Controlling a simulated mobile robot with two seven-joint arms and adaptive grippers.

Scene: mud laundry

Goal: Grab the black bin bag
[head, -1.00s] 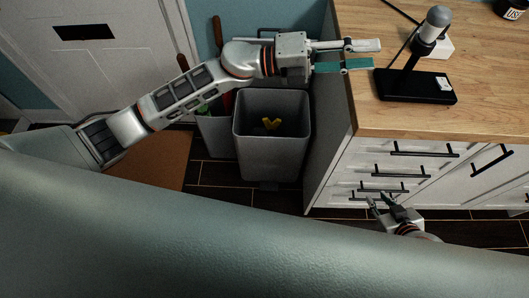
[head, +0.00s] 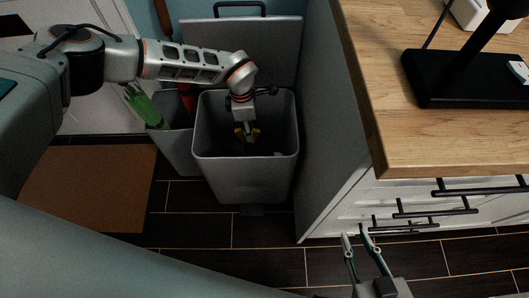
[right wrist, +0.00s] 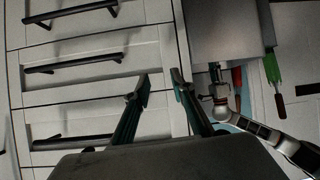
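The grey open bin (head: 245,180) stands on the dark floor beside the counter. Its inside is dark, and I cannot make out the outline of the black bag there. A small yellow piece (head: 240,134) shows inside, possibly part of the bag. My left gripper (head: 247,135) points down inside the bin at the yellow piece. Its fingertips overlap the yellow, and I cannot tell whether they are shut on it. My right gripper (head: 354,234) is open and empty, low in front of the drawers. Its parted fingers also show in the right wrist view (right wrist: 159,77).
The bin's raised lid (head: 245,45) stands behind it. A smaller grey container (head: 178,150) with green and red-handled tools is on its left. The wooden counter (head: 400,145) and white drawers are close on the right. A brown mat (head: 90,190) lies at the left.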

